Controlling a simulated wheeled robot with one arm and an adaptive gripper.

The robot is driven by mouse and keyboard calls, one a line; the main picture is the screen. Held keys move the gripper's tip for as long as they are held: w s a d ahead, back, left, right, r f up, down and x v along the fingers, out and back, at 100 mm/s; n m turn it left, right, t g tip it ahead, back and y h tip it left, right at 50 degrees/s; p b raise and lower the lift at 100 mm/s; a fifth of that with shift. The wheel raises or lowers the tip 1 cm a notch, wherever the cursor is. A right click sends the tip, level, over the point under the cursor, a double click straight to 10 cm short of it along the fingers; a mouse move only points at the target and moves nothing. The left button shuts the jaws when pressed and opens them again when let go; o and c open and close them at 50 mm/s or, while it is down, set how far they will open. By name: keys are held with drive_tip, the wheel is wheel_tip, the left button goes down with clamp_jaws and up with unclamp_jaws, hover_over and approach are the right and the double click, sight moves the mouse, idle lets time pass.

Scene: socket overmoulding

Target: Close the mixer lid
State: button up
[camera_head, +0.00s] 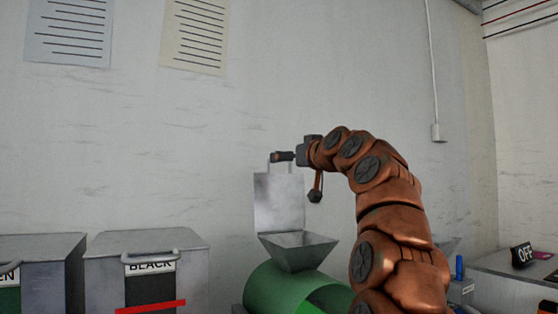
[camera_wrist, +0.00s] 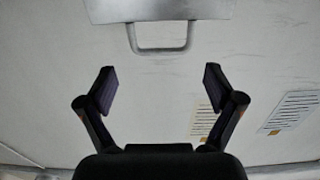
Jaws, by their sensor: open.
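The mixer is a green drum (camera_head: 285,290) with a grey metal hopper (camera_head: 298,252) on top, in the head view. Its lid (camera_head: 279,203) is a flat grey plate standing upright at the hopper's back edge, so the hopper is open. A handle (camera_head: 270,164) sticks up from the lid's top edge. My gripper (camera_head: 283,157) is level with this handle, at the lid's top. In the wrist view my gripper (camera_wrist: 155,88) is open with nothing between its fingers. The lid's handle (camera_wrist: 161,48) and part of the lid (camera_wrist: 140,10) show beyond the fingertips, apart from them.
A grey bin labelled BLACK (camera_head: 150,268) stands left of the mixer, with another bin (camera_head: 40,265) farther left. An OFF sign (camera_head: 522,255) stands on a grey surface (camera_head: 500,282) at right. A blank wall lies behind the lid.

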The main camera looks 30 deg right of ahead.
drive_tip(key=shift+w+d+p, duration=0.2)
drive_tip(key=shift+w+p, duration=1)
drive_tip(key=shift+w, duration=2)
drive_tip(key=shift+c, duration=0.2)
drive_tip(key=c, duration=1.4)
